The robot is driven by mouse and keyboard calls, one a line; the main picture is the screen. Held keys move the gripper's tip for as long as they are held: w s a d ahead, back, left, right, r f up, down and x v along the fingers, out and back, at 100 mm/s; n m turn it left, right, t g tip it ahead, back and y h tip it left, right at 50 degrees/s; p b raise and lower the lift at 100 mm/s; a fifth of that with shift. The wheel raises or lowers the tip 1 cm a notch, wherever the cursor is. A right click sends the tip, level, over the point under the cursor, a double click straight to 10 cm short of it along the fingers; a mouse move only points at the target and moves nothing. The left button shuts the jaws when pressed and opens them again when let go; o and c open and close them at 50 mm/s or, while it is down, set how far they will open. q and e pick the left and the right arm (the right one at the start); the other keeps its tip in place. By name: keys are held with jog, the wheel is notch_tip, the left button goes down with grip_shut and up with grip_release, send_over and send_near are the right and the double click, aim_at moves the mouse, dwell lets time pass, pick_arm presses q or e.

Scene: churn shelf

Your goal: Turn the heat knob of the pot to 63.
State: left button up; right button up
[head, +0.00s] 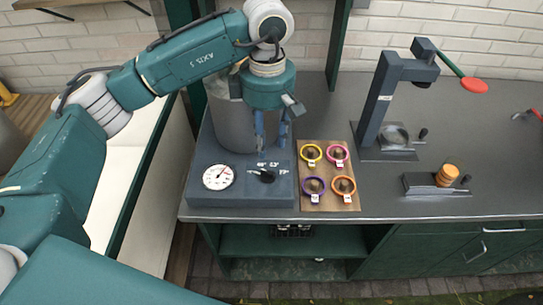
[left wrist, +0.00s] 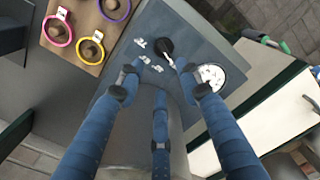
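The grey pot (head: 236,122) stands on a dark blue-grey base (head: 240,198) at the counter's left end. The base's front carries a round white dial (head: 218,177) and the black heat knob (head: 266,177), with small white number marks above and beside it. The knob (left wrist: 166,46) also shows in the left wrist view, with the dial (left wrist: 211,76) to its right. My left gripper (head: 272,142) points down above and behind the knob. Its blue fingers (left wrist: 156,78) are spread, with nothing between them, apart from the knob. The knob's exact setting is too small to read. My right gripper is not seen.
Right of the base, a brown board (head: 329,200) holds several coloured rings. Farther right stand a dark press (head: 382,100) with a red-tipped lever and a small stand (head: 436,186) with orange discs. The counter between them is clear. A green post rises behind the pot.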

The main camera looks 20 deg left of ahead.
pick_arm(q)
jog(key=p, duration=0.2)
send_over(267, 172)
notch_tip(267, 172, down, 5)
jog(key=shift+r, duration=0.2)
jog(key=f, duration=0.3)
jog(key=shift+w, duration=0.4)
jog(key=shift+s+f+p, duration=0.1)
jog(key=shift+f+p, duration=0.3)
jog(key=shift+f, duration=0.6)
jog(key=c, duration=0.4)
grip_shut()
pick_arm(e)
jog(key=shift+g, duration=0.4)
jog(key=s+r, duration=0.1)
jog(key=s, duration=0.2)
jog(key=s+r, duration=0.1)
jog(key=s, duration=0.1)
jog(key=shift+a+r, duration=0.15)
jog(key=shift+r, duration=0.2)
